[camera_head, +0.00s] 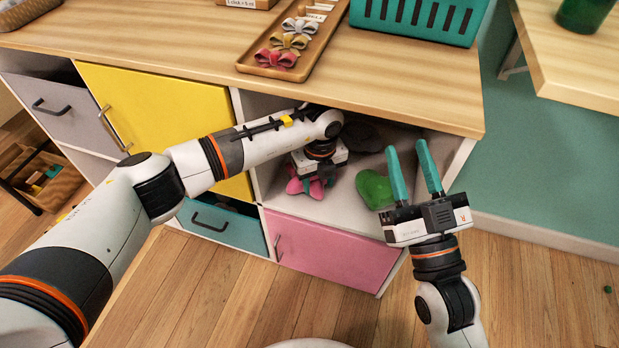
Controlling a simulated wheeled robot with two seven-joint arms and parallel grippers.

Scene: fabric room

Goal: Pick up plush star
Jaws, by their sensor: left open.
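A pink plush (296,188), which looks like the star, lies on the floor of the open cubby in the cabinet. It is partly hidden by my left gripper (318,184), which reaches into the cubby from above. The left gripper is open, with its fingers at the plush; I cannot tell whether they touch it. My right gripper (407,148) is open and empty, fingers pointing up, in front of the cubby's right side.
A green plush (374,190) lies to the right in the same cubby, with a dark item (362,137) behind it. The cabinet top (180,35) overhangs the cubby. A wooden tray of bows (310,50) and a teal basket (420,22) stand on top.

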